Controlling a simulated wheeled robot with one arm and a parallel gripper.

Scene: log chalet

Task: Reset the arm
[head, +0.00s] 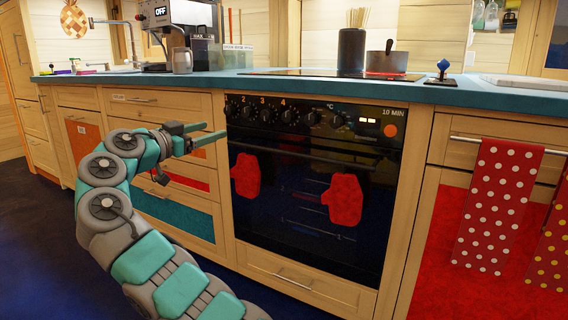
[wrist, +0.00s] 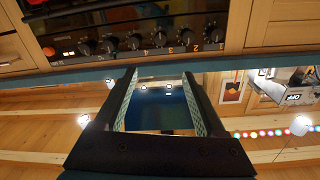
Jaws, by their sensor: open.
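My arm rises from the bottom of the head view, teal and grey, and bends to the right near the drawers. My gripper (head: 214,130) is at its end, in front of the cabinet just left of the oven. Its two fingers are apart and nothing is between them. In the wrist view my gripper (wrist: 160,75) also shows open and empty, with the picture turned upside down. The oven control panel (wrist: 140,38) shows beyond the fingertips there. The gripper appears clear of the cabinet front and below the counter edge.
The black oven (head: 310,215) has two red mitts on its door. The teal counter (head: 270,87) holds a coffee machine (head: 185,20), a metal jug (head: 182,60), a utensil pot (head: 351,50) and a saucepan (head: 386,62). A dotted red towel (head: 498,200) hangs right. Dark floor (head: 40,240) lies open left.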

